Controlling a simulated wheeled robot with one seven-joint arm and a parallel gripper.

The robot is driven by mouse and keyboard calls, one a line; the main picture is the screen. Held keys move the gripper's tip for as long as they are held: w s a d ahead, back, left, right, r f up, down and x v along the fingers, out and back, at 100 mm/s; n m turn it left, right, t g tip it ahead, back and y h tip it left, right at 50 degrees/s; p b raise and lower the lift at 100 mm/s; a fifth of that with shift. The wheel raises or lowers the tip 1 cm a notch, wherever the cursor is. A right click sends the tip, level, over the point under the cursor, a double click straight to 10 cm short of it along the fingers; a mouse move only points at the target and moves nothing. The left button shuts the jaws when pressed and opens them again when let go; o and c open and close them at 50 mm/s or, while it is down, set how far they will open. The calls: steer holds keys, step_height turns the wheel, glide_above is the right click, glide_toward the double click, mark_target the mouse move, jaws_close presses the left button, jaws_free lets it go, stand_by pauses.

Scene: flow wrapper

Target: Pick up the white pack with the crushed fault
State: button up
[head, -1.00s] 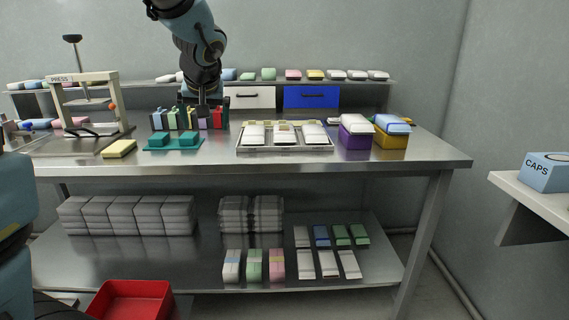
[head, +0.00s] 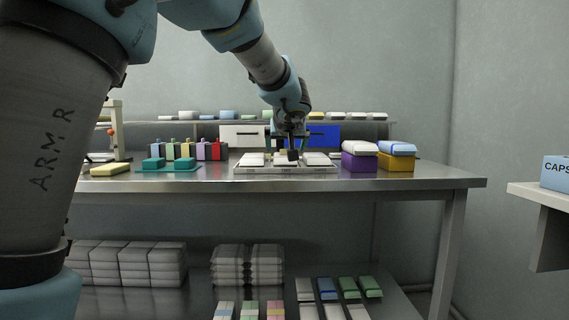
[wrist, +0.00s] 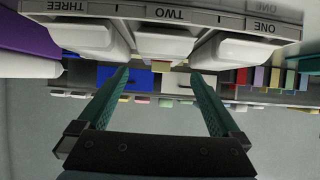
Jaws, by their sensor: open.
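A pale tray (head: 285,171) on the steel bench holds three white packs: left (head: 252,159), middle (head: 281,160) and right (head: 318,159). The upside-down wrist view shows its front wall (wrist: 205,18) labelled ONE, TWO and THREE, with a white pack at ONE (wrist: 235,50), TWO (wrist: 162,42) and THREE (wrist: 97,42). I cannot tell which is crushed. My gripper (head: 291,151) is over the tray's middle, partly hiding the middle pack. In the wrist view my open, empty gripper (wrist: 158,75) has its green fingers apart, on either side of pack TWO in the picture.
Purple (head: 360,163) and yellow (head: 396,164) boxes with packs on top stand right of the tray. Left are a teal tray (head: 168,169) and several coloured packs (head: 200,150). A back shelf (head: 380,122) carries more packs. The bench's right end (head: 440,172) is clear.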

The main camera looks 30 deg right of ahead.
mark_target(285, 155)
steer(key=x, duration=0.6)
steer(key=shift+w+f+p, duration=0.1)
steer(key=shift+f+p, duration=0.2)
steer(key=shift+f, duration=0.05)
steer(key=c, duration=1.2)
